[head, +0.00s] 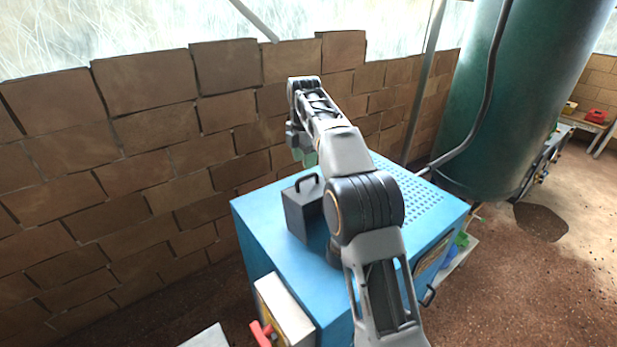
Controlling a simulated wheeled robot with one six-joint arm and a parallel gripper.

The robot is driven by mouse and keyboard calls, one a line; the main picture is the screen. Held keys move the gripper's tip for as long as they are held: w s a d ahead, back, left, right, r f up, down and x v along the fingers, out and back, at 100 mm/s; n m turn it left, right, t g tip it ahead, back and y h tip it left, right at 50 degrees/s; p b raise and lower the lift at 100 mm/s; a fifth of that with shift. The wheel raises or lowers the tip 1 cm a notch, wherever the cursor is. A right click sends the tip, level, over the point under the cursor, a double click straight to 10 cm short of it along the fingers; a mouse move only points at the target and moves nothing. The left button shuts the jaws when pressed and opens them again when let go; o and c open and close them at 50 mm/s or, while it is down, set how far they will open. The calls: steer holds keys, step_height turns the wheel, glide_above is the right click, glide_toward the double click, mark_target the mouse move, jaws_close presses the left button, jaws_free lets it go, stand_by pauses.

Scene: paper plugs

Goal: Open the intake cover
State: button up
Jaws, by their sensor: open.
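A blue machine cabinet (262,228) stands in the middle of the head view. A dark grey box with a black handle (303,212) sits on its top, left of my arm. A perforated panel (405,187) covers the far right part of the top. I cannot tell for certain which part is the intake cover. My gripper (300,150) is small and partly hidden behind my arm, over the cabinet's far side. It is open, and I see nothing held in it. A small greenish patch shows just below it, too hidden to identify.
A white-faced box with a red lever (263,334) is on the cabinet's near left side. A large green tank (500,100) stands behind right, with a dark pipe. A brick wall (130,160) runs along the left. Open ground lies at the right.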

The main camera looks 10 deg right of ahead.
steer(key=shift+f, duration=2.5)
steer(key=shift+c, duration=0.2)
steer(key=shift+s+r, duration=0.1)
jaws_close()
